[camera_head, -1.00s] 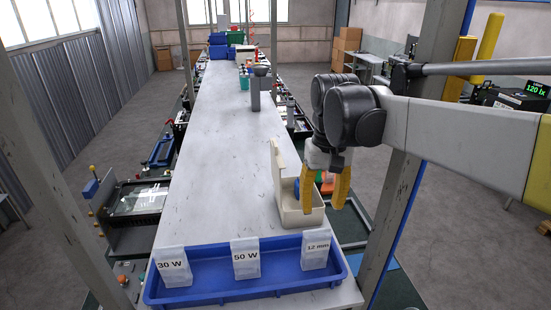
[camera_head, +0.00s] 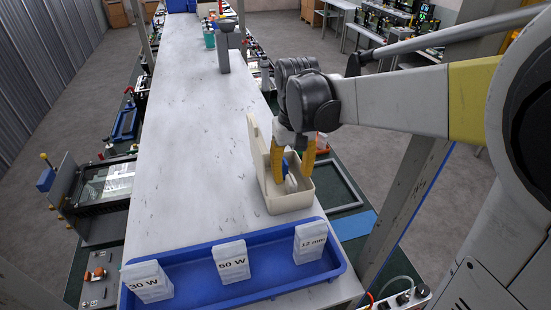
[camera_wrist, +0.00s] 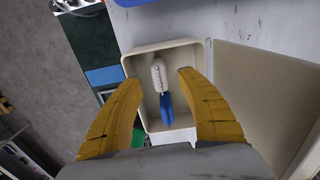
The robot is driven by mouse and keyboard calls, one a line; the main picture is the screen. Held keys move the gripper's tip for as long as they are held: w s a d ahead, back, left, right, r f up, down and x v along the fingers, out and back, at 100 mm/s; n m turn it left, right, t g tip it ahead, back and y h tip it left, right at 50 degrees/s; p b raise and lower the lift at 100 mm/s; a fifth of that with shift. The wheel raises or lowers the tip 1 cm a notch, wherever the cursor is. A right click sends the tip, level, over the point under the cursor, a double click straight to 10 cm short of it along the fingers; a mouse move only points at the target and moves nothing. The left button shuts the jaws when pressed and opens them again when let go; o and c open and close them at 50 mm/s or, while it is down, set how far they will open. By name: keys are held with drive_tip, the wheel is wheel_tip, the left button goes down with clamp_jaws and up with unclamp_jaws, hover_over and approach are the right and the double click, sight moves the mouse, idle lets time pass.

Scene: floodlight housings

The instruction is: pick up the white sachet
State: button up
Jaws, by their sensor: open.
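A small white sachet (camera_wrist: 159,74), long and rounded with dark marks, lies in an open beige box in the wrist view. A blue thing (camera_wrist: 167,108) lies against its lower end; I cannot tell whether they are joined. The beige box (camera_head: 290,204) stands at the right edge of the table in the head view, its lid (camera_head: 258,155) raised on the left side. My gripper (camera_head: 292,177), with yellow fingers, is open and points down into the box. In the wrist view the fingertips (camera_wrist: 158,80) are apart, one on each side of the sachet.
A blue tray (camera_head: 190,257) at the table's front holds white labelled holders marked 30 W, 50 W and 12 mm. A grey post-like thing (camera_head: 224,55) stands farther back. The middle of the long table (camera_head: 190,150) is clear. The raised lid stands close to my fingers.

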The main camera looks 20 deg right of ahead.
sight(292, 178)
wheel_tip(292, 178, down, 4)
drive_tip(key=shift+w+r, duration=0.15)
drive_tip(key=shift+r, duration=0.1)
drive_tip(key=shift+c, duration=0.4)
clamp_jaws()
drive_tip(key=shift+r, duration=0.1)
